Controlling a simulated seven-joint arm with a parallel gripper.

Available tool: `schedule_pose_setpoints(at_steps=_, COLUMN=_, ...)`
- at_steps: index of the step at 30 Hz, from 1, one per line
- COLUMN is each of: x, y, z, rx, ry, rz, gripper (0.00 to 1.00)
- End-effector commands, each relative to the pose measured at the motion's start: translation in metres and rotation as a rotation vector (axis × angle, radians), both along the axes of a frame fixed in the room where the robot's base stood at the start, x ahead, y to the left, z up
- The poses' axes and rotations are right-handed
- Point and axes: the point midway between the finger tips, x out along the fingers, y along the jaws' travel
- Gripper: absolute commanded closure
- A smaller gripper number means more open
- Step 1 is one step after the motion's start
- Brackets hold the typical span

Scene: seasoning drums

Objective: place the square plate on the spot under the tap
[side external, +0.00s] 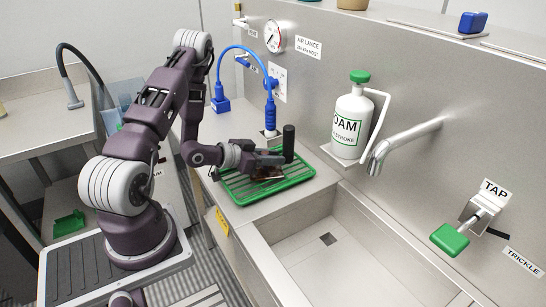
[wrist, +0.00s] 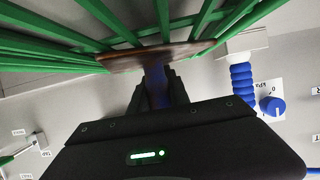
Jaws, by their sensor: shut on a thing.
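The square plate (side external: 268,174) is dark brown and sits low at the green wire rack (side external: 240,190), partly hidden by my gripper. My gripper (side external: 275,161) is shut on it over the rack. In the wrist view the plate (wrist: 125,58) shows as a thin brown edge against the green bars, with a dark bluish part between the fingers (wrist: 158,88). I cannot tell whether it touches the rack. The steel tap spout (side external: 378,155) hangs over the sink basin (side external: 300,255) to the right. No marked spot shows under it.
A black cylinder (side external: 289,143) stands at the rack's back edge. A white foam bottle (side external: 351,122) with a green cap is on the wall between rack and spout. The green tap lever (side external: 450,239) sticks out at right. The basin looks empty, with a drain (side external: 327,239).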

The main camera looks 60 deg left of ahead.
Motion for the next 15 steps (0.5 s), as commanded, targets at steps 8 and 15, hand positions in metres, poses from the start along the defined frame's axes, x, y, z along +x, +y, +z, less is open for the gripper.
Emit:
schedule_pose_setpoints(at_steps=8, x=0.0, y=0.0001, z=-0.0015, rx=-0.001, ry=0.0, rz=0.0, gripper=0.56)
schedule_pose_setpoints(at_steps=15, x=0.0002, y=0.0001, z=0.0017, rx=0.0, ry=-0.001, rz=0.0, gripper=0.56)
